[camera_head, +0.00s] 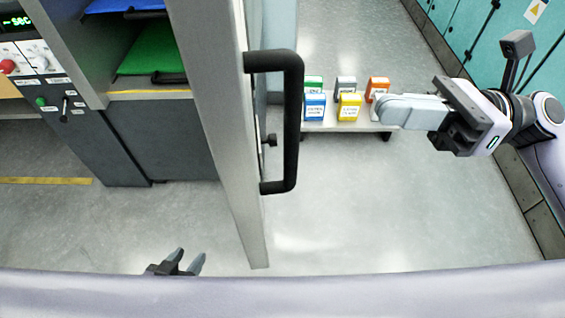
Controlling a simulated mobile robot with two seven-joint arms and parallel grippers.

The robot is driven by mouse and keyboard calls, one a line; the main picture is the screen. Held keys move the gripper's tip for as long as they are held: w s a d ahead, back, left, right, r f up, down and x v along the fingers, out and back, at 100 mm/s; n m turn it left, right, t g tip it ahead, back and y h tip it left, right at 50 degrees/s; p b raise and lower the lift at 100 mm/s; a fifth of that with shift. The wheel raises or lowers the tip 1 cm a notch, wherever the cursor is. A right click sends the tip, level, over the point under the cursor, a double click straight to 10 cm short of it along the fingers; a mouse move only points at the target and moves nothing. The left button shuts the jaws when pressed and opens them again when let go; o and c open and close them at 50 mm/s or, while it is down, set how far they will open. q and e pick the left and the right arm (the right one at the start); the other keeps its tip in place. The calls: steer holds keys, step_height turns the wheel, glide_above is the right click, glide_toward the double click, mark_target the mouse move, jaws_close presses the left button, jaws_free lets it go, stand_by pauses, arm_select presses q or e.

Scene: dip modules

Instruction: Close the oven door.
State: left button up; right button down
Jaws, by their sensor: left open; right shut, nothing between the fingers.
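The oven door (205,110) stands wide open, seen nearly edge-on in the middle of the head view. Its black bar handle (292,125) is on the right side of the door. The oven (160,135) is at the left, with its front open beside the door. My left gripper (184,258) is open and empty at the bottom, left of the door's lower edge and apart from it. My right gripper (385,110) is shut and empty to the right of the handle, apart from it, with its fingers pointing left in front of the small boxes.
A low shelf (340,127) behind the door holds several small coloured boxes, including a blue one (314,107) and a yellow one (349,106). Blue and green trays (155,50) sit inside the oven. Teal cabinets (480,35) line the right. The floor below the handle is clear.

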steer(key=s+a+n+p, duration=0.1)
steer(key=a+p, duration=0.1)
steer(key=a, duration=0.4)
steer(key=s+a+n+h+p, duration=0.1)
steer(key=s+a+p, duration=0.1)
steer(key=a, duration=0.5)
steer(key=shift+a+f+g+p, duration=0.2)
steer(key=shift+f+g+p, duration=0.2)
steer(key=shift+p, duration=0.15)
